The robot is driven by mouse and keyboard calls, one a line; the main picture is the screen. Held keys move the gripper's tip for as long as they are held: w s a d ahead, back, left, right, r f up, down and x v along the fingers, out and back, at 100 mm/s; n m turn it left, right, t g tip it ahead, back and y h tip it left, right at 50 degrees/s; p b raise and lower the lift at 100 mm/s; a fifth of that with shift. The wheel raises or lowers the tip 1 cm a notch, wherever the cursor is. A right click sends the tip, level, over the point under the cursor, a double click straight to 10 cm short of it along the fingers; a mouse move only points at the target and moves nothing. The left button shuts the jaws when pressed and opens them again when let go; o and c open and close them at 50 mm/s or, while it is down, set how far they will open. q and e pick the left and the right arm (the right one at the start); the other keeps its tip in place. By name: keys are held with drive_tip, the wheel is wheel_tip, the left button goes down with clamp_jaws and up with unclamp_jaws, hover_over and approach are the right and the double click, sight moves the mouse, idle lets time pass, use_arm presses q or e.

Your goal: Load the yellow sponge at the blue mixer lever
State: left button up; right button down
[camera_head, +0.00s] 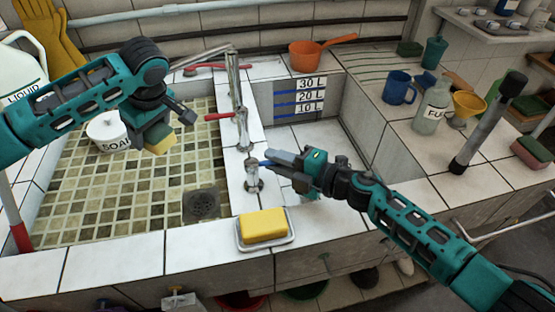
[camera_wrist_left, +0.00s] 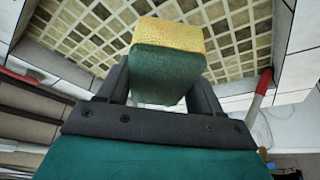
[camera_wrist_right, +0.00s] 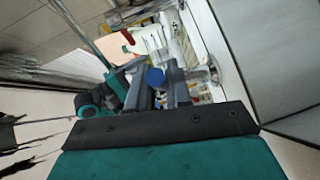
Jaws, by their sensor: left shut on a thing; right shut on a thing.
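My left gripper (camera_head: 158,125) is shut on a two-layer sponge with a green and a yellow side (camera_wrist_left: 168,62), held above the tiled basin. The same sponge shows in the head view (camera_head: 161,144). A plain yellow sponge (camera_head: 263,225) lies on a pale dish (camera_head: 285,238) on the front ledge. My right gripper (camera_head: 283,160) is at the front mixer (camera_head: 253,180), shut on its blue lever (camera_head: 266,163). The blue lever tip also shows between the fingers in the right wrist view (camera_wrist_right: 155,77).
The tiled basin (camera_head: 90,200) holds a white soap pot (camera_head: 108,132) and a drain (camera_head: 201,204). A red lever (camera_head: 219,116) is behind the mixer. An orange scoop (camera_head: 305,55), blue mug (camera_head: 398,88) and bottle (camera_head: 431,108) stand farther back and right.

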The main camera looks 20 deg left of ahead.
drive_tip(key=shift+s+d+m+t+h, duration=0.1)
drive_tip(key=shift+s+m+t+h, duration=0.2)
drive_tip(key=shift+m+t, duration=0.35)
drive_tip(key=shift+s+d+m+t+h, duration=0.1)
drive_tip(key=shift+s+m+t+h, duration=0.2)
drive_tip(key=shift+m+t, duration=0.35)
drive_tip(key=shift+s+d+m+t+h, duration=0.15)
drive_tip(key=shift+m+t+h, duration=0.25)
drive_tip(key=shift+t, duration=0.5)
drive_tip(key=shift+a, duration=0.1)
drive_tip(key=c, duration=1.1)
unclamp_jaws()
drive_tip(key=shift+c, duration=0.2)
drive_tip(key=v, duration=1.2)
